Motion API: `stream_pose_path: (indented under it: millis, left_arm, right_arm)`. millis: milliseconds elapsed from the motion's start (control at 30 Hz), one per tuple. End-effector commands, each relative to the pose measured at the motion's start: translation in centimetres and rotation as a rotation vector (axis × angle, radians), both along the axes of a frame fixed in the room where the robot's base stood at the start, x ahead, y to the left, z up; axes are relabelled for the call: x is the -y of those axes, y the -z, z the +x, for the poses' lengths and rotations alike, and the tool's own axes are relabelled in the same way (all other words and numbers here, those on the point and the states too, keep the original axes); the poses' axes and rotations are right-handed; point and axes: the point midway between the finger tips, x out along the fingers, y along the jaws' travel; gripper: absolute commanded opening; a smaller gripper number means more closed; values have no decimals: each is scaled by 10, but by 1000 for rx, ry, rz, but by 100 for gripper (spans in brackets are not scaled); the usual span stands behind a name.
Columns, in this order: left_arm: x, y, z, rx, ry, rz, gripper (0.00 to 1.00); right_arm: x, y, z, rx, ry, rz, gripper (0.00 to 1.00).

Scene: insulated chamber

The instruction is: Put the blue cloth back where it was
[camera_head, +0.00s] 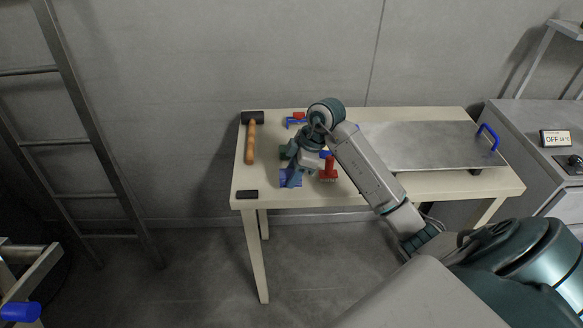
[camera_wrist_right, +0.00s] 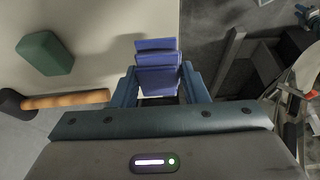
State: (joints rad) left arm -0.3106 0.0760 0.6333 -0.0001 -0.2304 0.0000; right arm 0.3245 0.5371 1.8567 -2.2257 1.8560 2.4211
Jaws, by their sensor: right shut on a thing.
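The blue cloth (camera_wrist_right: 157,66) is a folded blue-violet piece between the fingers of my right gripper (camera_wrist_right: 160,88) in the wrist view. The gripper is shut on it. I cannot tell whether the cloth touches the tabletop. My wrist hides part of the things behind it. My left gripper is not in view.
A mallet (camera_head: 251,140) lies at the table's left, with a small black block (camera_head: 247,194) in front. A green block (camera_wrist_right: 45,53) and red things (camera_head: 328,168) are close to my gripper. A metal plate (camera_head: 430,147) covers the right side. The front left tabletop is mostly clear.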

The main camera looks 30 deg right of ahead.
Motion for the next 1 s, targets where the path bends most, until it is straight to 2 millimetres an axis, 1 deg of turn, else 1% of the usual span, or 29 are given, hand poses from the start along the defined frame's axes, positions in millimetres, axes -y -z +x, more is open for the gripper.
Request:
stream_pose_path:
  millis: [33, 100, 200, 267, 367, 533, 633, 967, 1000]
  left_arm:
    - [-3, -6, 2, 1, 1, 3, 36]
    - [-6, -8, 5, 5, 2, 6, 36]
    - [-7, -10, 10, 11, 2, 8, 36]
    - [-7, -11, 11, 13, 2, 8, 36]
    - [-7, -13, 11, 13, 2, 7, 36]
    - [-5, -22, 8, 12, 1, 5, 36]
    - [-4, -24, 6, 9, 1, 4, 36]
    - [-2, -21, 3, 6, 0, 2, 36]
    - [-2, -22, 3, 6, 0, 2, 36]
  right_arm:
    - [6, -2, 12, -1, 4, 2, 15]
    - [13, 0, 23, -1, 2, 3, 15]
    - [19, 2, 34, 0, 2, 1, 15]
    - [21, 3, 37, 0, 0, 0, 15]
    - [22, 7, 39, 0, 0, 1, 15]
    - [22, 28, 37, -4, 0, 1, 15]
    - [22, 38, 38, -2, -1, 1, 15]
    - [22, 43, 38, 0, -1, 0, 15]
    - [22, 42, 38, 0, -1, 0, 46]
